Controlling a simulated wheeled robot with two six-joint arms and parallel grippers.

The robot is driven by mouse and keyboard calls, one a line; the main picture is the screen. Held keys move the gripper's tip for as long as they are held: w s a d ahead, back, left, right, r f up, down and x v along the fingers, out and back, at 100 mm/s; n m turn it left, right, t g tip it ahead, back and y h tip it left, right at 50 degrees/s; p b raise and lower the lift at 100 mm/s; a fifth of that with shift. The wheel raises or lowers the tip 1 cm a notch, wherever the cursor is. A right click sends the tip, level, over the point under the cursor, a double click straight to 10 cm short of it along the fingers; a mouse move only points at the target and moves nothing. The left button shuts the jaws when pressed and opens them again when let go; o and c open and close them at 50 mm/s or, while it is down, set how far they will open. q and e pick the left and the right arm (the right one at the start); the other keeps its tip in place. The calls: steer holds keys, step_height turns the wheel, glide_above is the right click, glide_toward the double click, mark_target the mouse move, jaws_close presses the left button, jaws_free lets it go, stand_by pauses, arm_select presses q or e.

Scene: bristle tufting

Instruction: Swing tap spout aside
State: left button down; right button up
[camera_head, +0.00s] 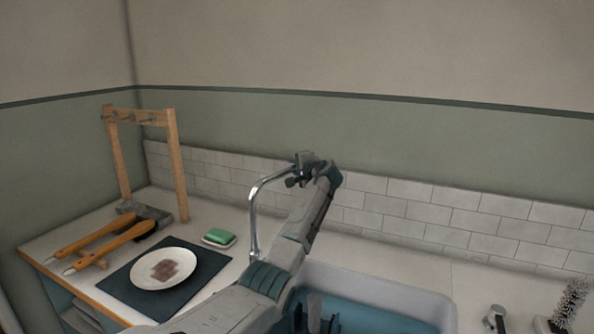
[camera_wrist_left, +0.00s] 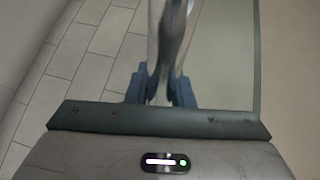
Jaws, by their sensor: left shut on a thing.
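The chrome tap spout (camera_head: 254,205) rises from behind the sink and curves over at the top toward my gripper. My left gripper (camera_head: 294,181) is at the upper end of the spout, with my arm reaching across in front of the sink. In the left wrist view my left gripper's blue-grey fingers (camera_wrist_left: 160,88) are shut on the shiny spout (camera_wrist_left: 168,40), which runs up between them. My right gripper does not show.
The sink (camera_head: 437,302) holds blue water and dark items. Left on the counter are a green sponge (camera_head: 219,236) on a dish, a stained plate (camera_head: 143,277) on a dark mat (camera_head: 205,262), wooden-handled brushes (camera_head: 120,240) and a wooden rack (camera_head: 172,150). A small metal fitting (camera_head: 495,315) and a bristle brush (camera_head: 570,300) stand right.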

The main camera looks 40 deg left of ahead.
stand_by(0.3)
arm_select(q)
steer(key=c, duration=1.3)
jaws_free()
steer(key=shift+s+d, duration=0.2)
steer(key=shift+d, duration=0.2)
steer(key=b+v, duration=0.2)
steer(key=v, duration=0.8)
steer(key=shift+a, duration=0.1)
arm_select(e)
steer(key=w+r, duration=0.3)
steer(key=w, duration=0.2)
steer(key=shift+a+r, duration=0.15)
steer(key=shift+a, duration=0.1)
arm_select(q)
steer(key=shift+r, duration=0.15)
